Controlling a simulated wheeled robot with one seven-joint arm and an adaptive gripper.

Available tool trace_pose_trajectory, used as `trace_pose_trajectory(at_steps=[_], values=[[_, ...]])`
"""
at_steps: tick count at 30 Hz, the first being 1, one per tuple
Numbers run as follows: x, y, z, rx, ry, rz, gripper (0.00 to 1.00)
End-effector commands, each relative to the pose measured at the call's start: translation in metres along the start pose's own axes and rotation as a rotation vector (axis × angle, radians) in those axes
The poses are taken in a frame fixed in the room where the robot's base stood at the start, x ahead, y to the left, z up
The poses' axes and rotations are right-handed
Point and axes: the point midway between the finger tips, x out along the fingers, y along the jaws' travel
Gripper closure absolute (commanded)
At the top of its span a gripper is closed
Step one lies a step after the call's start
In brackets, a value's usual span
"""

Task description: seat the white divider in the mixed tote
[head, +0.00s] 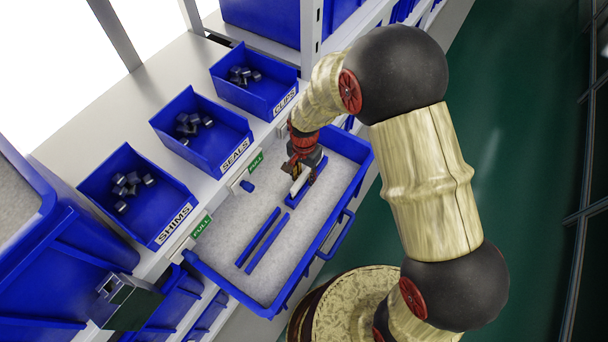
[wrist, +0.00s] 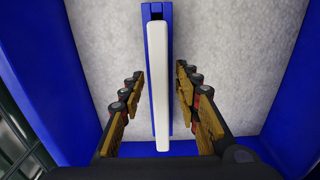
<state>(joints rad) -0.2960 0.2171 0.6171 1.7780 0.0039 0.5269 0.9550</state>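The white divider (wrist: 159,90) lies lengthwise over a blue slotted rail (wrist: 154,12) in the wrist view. I cannot tell whether it sits down in the slot. My gripper (wrist: 160,78) is open, with a finger on each side of the divider and a visible gap to both. In the head view my gripper (head: 302,160) is low over the far part of the pulled-out blue tote (head: 338,214), and the divider (head: 300,182) shows partly below it. Two blue rails (head: 263,240) lie on the tote's pale floor nearer to me.
Blue bins labelled SHIMS (head: 135,197), SEALS (head: 203,132) and CLIPS (head: 254,80) stand on the shelf left of the tote, holding small dark parts. A shelf post (head: 311,35) rises behind my gripper.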

Motion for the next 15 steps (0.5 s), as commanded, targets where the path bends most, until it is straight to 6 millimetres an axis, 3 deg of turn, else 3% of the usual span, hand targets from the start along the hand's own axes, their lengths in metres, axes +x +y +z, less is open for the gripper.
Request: trace_pose_trajectory(at_steps=[5, 15], values=[[-0.018, -0.001, -0.001, 0.0, 0.002, -0.003, 0.68], [-0.086, -0.001, -0.001, 0.0, 0.002, -0.003, 0.68]])
